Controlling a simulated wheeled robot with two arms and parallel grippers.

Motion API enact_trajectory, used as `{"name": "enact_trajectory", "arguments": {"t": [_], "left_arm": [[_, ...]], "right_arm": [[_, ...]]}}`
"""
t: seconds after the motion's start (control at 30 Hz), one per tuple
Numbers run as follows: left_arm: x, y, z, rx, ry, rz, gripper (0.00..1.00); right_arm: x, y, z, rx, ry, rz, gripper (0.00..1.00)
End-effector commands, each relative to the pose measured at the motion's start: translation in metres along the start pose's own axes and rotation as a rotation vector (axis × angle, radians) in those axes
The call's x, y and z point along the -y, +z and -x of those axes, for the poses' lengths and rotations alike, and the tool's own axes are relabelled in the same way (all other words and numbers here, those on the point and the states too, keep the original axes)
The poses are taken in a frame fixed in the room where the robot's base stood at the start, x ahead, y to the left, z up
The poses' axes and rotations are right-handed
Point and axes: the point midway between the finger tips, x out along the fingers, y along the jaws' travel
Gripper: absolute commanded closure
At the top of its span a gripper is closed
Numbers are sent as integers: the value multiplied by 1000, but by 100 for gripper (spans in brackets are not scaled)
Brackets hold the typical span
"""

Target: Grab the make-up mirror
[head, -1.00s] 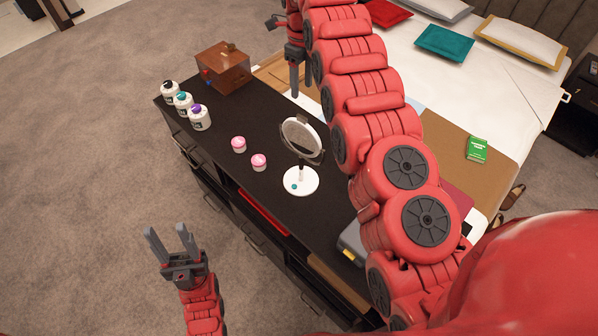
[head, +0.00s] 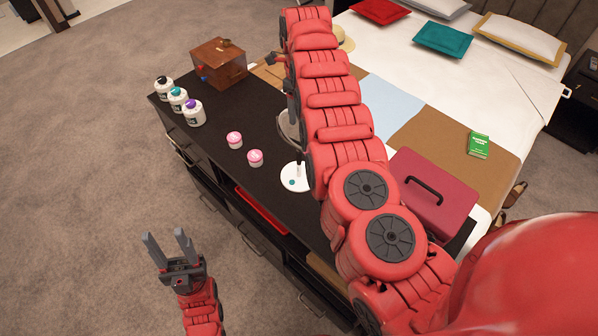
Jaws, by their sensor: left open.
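The make-up mirror (head: 293,178) stands upright on the dark dresser top (head: 235,190). Its white round base shows, while my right arm covers much of its round head and stem. My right gripper (head: 291,90) is mostly hidden behind its own arm, with only grey parts showing just beyond the mirror's head. I cannot tell whether it touches the mirror or how its fingers stand. My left gripper (head: 166,236) is open and empty, over the carpet in front of the dresser, well away from the mirror.
Two pink-lidded jars (head: 235,140) stand left of the mirror. Several white bottles (head: 177,99) and a wooden box (head: 219,63) stand at the dresser's far end. A dark red case (head: 432,195) lies right of my arm, by the bed (head: 500,95).

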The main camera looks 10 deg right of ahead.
Motion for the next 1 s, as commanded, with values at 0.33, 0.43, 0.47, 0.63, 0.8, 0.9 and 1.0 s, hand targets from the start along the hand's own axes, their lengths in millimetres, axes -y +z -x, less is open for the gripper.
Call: {"name": "enact_trajectory", "arguments": {"t": [0.33, 0.43, 0.47, 0.63, 0.8, 0.9, 1.0], "left_arm": [[1, -4, -23, 0, 0, 0, 50], [1, -4, -22, 0, 0, 0, 50], [1, -4, -22, 0, 0, 0, 50], [1, -4, -22, 0, 0, 0, 50], [1, -4, -22, 0, 0, 0, 50], [1, -4, -22, 0, 0, 0, 50], [1, -4, -22, -1, 0, 0, 50]], "right_arm": [[-2, -1, -36, -4, 4, 1, 45], [-2, -1, -35, -3, 3, 0, 45], [-2, -1, -35, -3, 3, 0, 50], [-2, -1, -35, -3, 3, 0, 81], [-1, -1, -35, -3, 3, 0, 100], [-1, -1, -35, -3, 3, 0, 100], [-1, -1, -35, -3, 3, 0, 100]]}}
